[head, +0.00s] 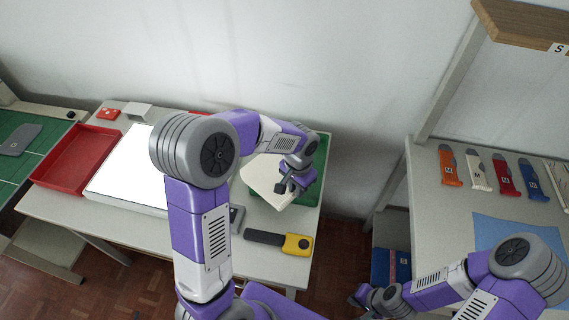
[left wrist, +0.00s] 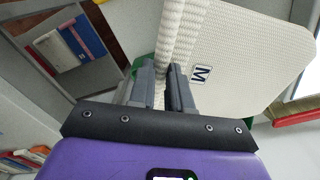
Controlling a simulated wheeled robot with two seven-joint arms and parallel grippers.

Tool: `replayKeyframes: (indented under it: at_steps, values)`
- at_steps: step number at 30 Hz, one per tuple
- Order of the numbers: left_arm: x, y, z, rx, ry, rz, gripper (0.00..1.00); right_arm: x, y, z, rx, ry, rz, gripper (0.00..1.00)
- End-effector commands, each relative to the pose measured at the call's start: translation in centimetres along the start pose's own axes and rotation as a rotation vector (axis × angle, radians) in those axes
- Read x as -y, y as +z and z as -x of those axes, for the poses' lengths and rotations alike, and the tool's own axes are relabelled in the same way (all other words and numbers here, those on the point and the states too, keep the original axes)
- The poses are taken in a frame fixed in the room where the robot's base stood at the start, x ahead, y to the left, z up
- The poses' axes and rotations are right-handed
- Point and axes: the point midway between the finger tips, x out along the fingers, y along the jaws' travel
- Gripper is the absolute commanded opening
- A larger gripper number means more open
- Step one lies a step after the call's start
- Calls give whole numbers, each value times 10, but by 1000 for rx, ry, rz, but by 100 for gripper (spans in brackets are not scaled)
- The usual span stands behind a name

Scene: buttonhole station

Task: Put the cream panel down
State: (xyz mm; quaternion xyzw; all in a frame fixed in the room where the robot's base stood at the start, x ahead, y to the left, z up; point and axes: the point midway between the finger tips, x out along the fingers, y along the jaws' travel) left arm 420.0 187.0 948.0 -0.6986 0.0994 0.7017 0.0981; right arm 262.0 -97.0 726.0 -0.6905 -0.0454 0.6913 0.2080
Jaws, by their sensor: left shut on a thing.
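The cream panel (head: 262,178) is over the green mat (head: 320,160) at the right end of the long table. My left gripper (head: 288,186) is shut on the panel's near right edge. In the left wrist view, my left gripper's fingers (left wrist: 164,72) pinch a thick ribbed edge of the cream panel (left wrist: 240,45), which has a woven surface and a tag marked M. Whether the panel touches the mat is not clear. My right gripper (head: 363,297) is low in the head view beside the right table, and its jaws are too small to read.
On the long table are a white lit board (head: 125,175), a red tray (head: 75,160) and a yellow-and-black tool (head: 285,242). The right table holds several coloured tools (head: 505,174) and a blue cloth (head: 510,232). A floor gap separates the tables.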

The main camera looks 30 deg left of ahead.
Motion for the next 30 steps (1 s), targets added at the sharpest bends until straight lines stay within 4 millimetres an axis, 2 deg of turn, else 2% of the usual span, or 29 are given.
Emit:
replayKeyframes:
  at_steps: [6, 15, 23, 30]
  values:
    - [34, -20, -2, 0, 0, -373, 0, 0, 0, -1, 1, 0, -1, 0]
    - [72, -41, -3, -2, -3, -853, 0, -1, 0, -1, 0, 0, 0, 0]
    - [84, -47, -9, -1, -4, -1027, 0, -1, 0, -2, 0, 0, 0, 0]
    - [85, -47, -52, 0, -4, -1038, 0, -4, 0, -11, 0, 0, 0, 0]
